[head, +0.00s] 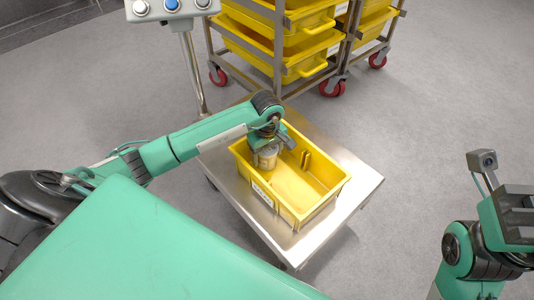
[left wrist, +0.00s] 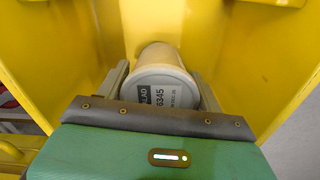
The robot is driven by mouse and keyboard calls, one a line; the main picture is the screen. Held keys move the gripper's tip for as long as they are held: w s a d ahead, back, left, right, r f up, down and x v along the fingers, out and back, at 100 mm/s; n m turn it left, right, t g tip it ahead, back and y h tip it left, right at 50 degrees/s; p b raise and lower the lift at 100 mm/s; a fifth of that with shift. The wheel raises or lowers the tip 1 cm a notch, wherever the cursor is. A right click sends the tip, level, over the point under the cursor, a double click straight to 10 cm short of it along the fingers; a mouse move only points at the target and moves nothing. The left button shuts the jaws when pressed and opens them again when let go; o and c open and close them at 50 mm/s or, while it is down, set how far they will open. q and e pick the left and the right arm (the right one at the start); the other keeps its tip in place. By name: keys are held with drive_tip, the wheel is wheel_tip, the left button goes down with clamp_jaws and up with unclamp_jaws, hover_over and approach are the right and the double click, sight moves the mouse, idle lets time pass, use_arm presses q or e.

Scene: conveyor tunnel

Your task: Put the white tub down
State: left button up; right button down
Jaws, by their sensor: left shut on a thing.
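The white tub (head: 266,158) is a small round tub inside the far-left end of a yellow crate (head: 312,203). My left gripper (head: 262,148) reaches down into the crate from above and is shut on the tub. In the left wrist view the tub's lid with a printed label (left wrist: 168,92) shows between the two fingers of the left gripper (left wrist: 160,92). The tub's lower part is hidden, so I cannot tell whether it touches the crate floor. My right arm is at the right edge of the head view; its fingertips are not visible.
The crate stands on a steel table (head: 357,185). A wheeled rack (head: 285,60) with yellow crates stands behind it, and a button panel (head: 172,8) on a post is at the back left.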

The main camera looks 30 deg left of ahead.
use_arm(q)
drive_tip(key=shift+f, duration=0.15)
drive_tip(key=o, duration=1.4)
